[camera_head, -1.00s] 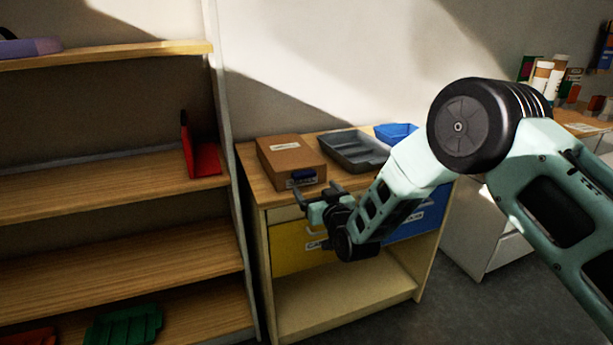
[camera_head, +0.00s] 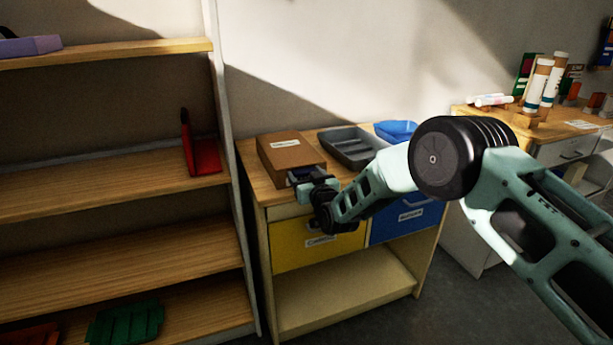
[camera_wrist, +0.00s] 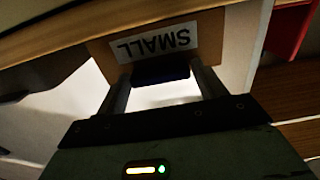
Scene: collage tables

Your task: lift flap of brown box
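The brown box (camera_head: 292,152) sits shut on top of the small wooden cabinet, at its left end. Its front face shows in the wrist view with an upside-down white label reading SMALL (camera_wrist: 155,43). In the head view my gripper (camera_head: 303,178) is at the box's front and hides the tab and part of the front face.
A grey tray (camera_head: 353,146) stands right of the box, and a blue bin (camera_head: 397,130) beyond it. Yellow (camera_head: 300,245) and blue (camera_head: 405,220) drawers are below. A shelf unit (camera_head: 232,165) stands close on the left. A desk with tubes (camera_head: 538,85) is at right.

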